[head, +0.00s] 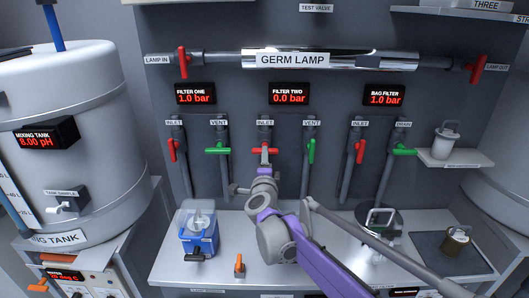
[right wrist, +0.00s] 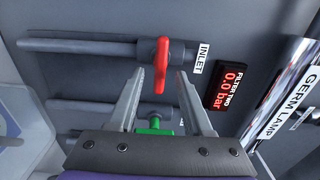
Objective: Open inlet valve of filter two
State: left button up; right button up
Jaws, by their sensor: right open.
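The filter two inlet valve has a red handle (head: 264,151), set crosswise to its vertical grey pipe, under the filter two display (head: 289,93) reading 0.0 bar. In the right wrist view the same red handle (right wrist: 161,65) shows at the gap between my fingertips, beside the INLET label (right wrist: 202,59). My right gripper (right wrist: 159,80) is open, with one finger on each side of the handle. Whether either finger touches it I cannot tell. In the head view my right gripper (head: 262,172) is just below the handle. My left gripper is out of view.
Filter two's green vent handle (head: 311,151) is close on the right, along its pipe. Filter one's green vent handle (head: 217,150) is on the left. A shelf (head: 225,275) below carries a blue device (head: 198,234) and an orange-handled valve (head: 239,265).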

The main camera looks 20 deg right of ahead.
jog(key=x, duration=0.5)
grip_shut()
